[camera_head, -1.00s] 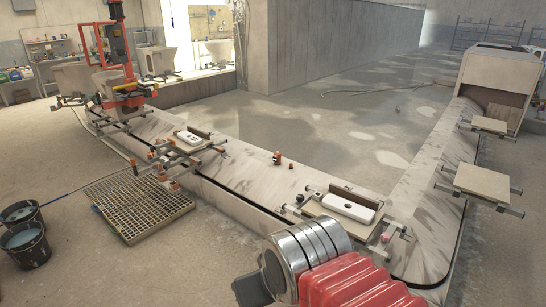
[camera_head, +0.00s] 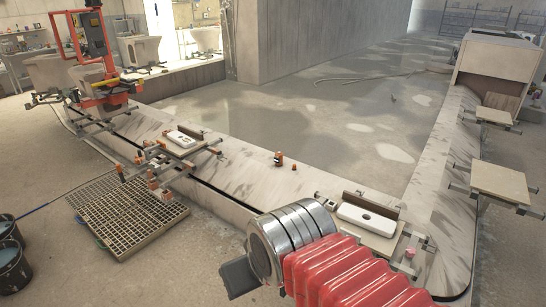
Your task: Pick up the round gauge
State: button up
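I cannot make out a round gauge for certain. A small orange item (camera_head: 278,158) stands on the pale carousel track in the middle, with a smaller orange piece (camera_head: 293,165) beside it; both are too small to identify. A small pink item (camera_head: 410,253) sits at the right end of the near fixture. My arm, with silver rings (camera_head: 290,240) and a red ribbed sleeve, fills the bottom centre and hides part of the near track. My gripper's fingertips do not show.
The carousel track (camera_head: 245,165) runs from the left, turns at lower right and reaches a hood (camera_head: 497,62). White pieces (camera_head: 366,217) (camera_head: 183,139) lie on fixtures. A floor grate (camera_head: 130,215), a bucket (camera_head: 12,268) and an orange machine (camera_head: 95,55) are at left. Floor beyond the track is open.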

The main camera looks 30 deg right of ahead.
aim_at(278, 159)
jog(key=i, duration=1.4)
jog(key=z, duration=1.2)
